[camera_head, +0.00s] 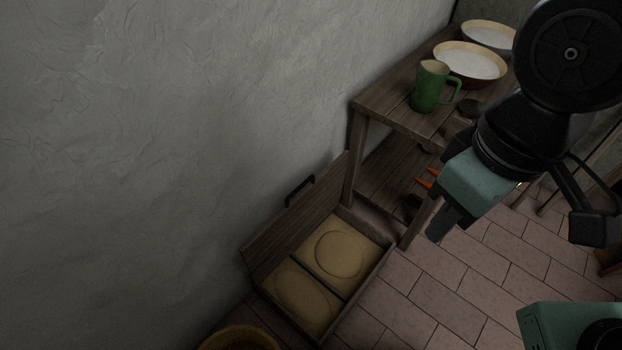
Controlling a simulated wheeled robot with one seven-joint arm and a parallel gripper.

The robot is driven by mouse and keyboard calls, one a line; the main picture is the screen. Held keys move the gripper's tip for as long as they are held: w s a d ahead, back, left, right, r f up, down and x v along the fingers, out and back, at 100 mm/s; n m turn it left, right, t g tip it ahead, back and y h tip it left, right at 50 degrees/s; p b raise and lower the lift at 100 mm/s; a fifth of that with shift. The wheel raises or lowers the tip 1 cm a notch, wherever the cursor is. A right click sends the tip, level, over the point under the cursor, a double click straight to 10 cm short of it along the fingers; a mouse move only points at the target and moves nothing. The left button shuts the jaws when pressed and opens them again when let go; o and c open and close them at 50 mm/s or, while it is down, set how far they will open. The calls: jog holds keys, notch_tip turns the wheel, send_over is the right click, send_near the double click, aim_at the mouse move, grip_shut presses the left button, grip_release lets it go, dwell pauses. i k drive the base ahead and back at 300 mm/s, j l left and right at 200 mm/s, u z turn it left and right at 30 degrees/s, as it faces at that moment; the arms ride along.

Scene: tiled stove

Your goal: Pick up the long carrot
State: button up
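Two small orange pieces that look like carrots show at the lower shelf of the wooden table: a lower one (424,183) and an upper one (434,171). They are partly hidden by my arm, so I cannot tell which is longer. My gripper (440,226) points downward in front of the table, just below and to the right of the orange pieces in the picture. Its fingers are dark and seen from the side, so their opening is hidden. I see nothing clearly held in it.
On the wooden table (385,101) stand a green jug (428,90) and two pale bowls, one near (470,64) and one far (489,36). An open wooden box (365,273) with two filled compartments stands against the wall. The tiled floor (470,270) is largely clear.

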aim_at(426, 185)
jog(key=k+l+z, duration=0.2)
jog(key=k+l, duration=0.6)
jog(key=i+l+u, duration=0.35)
jog(key=i, duration=0.4)
jog(key=i+l+u, duration=0.4)
jog(key=i+l, duration=0.3)
jog(key=l, duration=0.1)
